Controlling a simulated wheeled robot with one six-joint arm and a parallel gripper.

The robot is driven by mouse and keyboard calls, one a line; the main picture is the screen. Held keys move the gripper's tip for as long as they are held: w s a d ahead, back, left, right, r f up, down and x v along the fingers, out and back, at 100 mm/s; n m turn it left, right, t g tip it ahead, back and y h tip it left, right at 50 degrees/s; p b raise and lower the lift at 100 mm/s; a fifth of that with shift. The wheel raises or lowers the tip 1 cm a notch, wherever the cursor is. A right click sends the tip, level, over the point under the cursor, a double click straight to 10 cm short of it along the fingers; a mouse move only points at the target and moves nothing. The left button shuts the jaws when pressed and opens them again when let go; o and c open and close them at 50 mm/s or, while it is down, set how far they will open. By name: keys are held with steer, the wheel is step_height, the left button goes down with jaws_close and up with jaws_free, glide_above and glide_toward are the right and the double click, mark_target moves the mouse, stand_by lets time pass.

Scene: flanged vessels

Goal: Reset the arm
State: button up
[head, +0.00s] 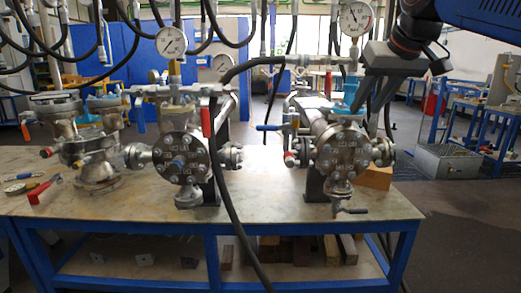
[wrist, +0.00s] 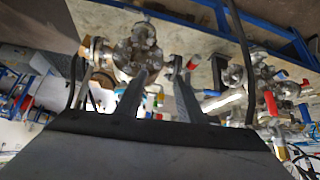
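My gripper (head: 372,102) hangs from my blue and black arm at the upper right of the head view. Its dark fingers point down, in front of or beside the right flanged vessel (head: 345,152); the exact gap is hard to judge. In the wrist view my gripper (wrist: 161,78) shows two grey fingers spread apart with nothing between them. A flanged vessel (wrist: 137,52) appears beyond the fingertips there. The middle flanged vessel (head: 181,158) and a left vessel (head: 92,150) stand on the workbench (head: 255,199).
A pressure gauge (head: 355,18) stands close to my gripper, and another gauge (head: 171,41) is above the middle vessel. A black hose (head: 216,150) hangs across the bench front. Blue-framed tables (head: 480,120) and a metal box (head: 447,160) are at the right. Floor right of the bench is clear.

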steer(key=s+d+f+g, duration=0.1)
steer(key=s+f, duration=0.6)
steer(key=f, duration=0.5)
steer(key=s+d+f+m+g, duration=0.1)
steer(key=s+f, duration=0.6)
steer(key=f, duration=0.6)
steer(key=s+d+f+h, duration=0.1)
steer(key=s+f, duration=0.7)
steer(key=f, duration=0.5)
steer(key=shift+d+g, duration=0.3)
steer(key=shift+g, duration=0.1)
steer(key=shift+r, duration=0.1)
